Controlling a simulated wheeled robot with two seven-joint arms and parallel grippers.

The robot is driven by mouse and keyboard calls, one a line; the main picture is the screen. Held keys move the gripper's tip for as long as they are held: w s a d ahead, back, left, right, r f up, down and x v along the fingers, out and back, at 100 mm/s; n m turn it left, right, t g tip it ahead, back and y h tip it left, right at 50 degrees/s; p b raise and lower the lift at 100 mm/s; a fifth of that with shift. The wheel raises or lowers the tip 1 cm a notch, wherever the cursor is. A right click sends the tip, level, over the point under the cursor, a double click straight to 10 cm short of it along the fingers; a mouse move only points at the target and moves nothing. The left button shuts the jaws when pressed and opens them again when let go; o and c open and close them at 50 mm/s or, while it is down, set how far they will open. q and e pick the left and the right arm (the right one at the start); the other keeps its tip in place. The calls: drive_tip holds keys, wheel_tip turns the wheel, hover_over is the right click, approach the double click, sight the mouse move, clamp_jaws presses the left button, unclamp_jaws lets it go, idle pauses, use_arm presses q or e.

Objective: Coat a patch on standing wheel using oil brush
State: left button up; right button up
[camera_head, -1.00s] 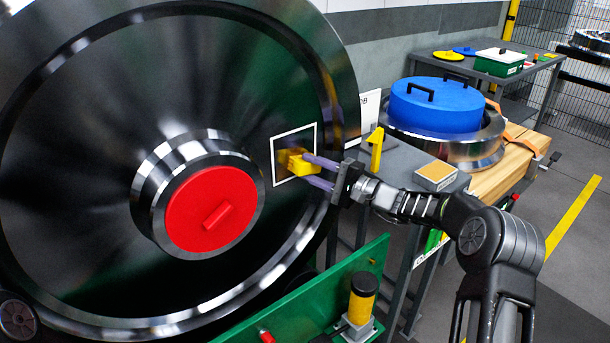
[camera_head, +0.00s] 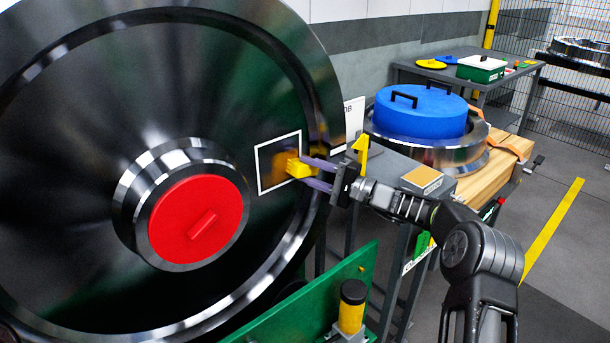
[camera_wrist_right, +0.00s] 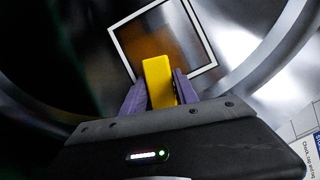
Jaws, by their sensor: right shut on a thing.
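The large dark standing wheel (camera_head: 75,130) fills the left of the head view, with a red cap (camera_head: 198,221) on its hub. A white square outline (camera_head: 259,170) marks the patch on the wheel's face. A brownish oil film (camera_head: 281,161) shows inside it, also in the right wrist view (camera_wrist_right: 142,48). My right gripper (camera_head: 312,173) is shut on the yellow oil brush (camera_head: 297,168), also seen in the right wrist view (camera_wrist_right: 158,82). The brush is at the patch's right part; its contact with the wheel is hidden. My left gripper is not in view.
A yellow-and-black bottle (camera_head: 351,305) stands by a green panel (camera_head: 320,300) below my right arm. A grey table behind holds an orange-topped box (camera_head: 428,181). A blue lidded wheel part (camera_head: 420,110) rests on wooden beams (camera_head: 485,172).

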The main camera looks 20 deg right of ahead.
sight(300, 170)
drive_tip(key=shift+r, duration=0.1)
drive_tip(key=shift+r, duration=0.85)
drive_tip(key=shift+s+a+f+b, duration=0.15)
drive_tip(key=shift+s+a+b, duration=0.05)
drive_tip(key=shift+a+b, duration=0.25)
drive_tip(key=shift+s+a+f+b, duration=0.1)
drive_tip(key=shift+s+a+b, duration=0.1)
drive_tip(key=shift+a+b, duration=0.25)
drive_tip(key=shift+s+a+b, duration=0.25)
drive_tip(key=shift+a+b, duration=0.4)
drive_tip(key=shift+b, duration=0.05)
drive_tip(key=shift+s+a+r, duration=0.1)
drive_tip(key=shift+a, duration=0.1)
drive_tip(key=shift+r, duration=0.1)
drive_tip(key=shift+a, duration=0.1)
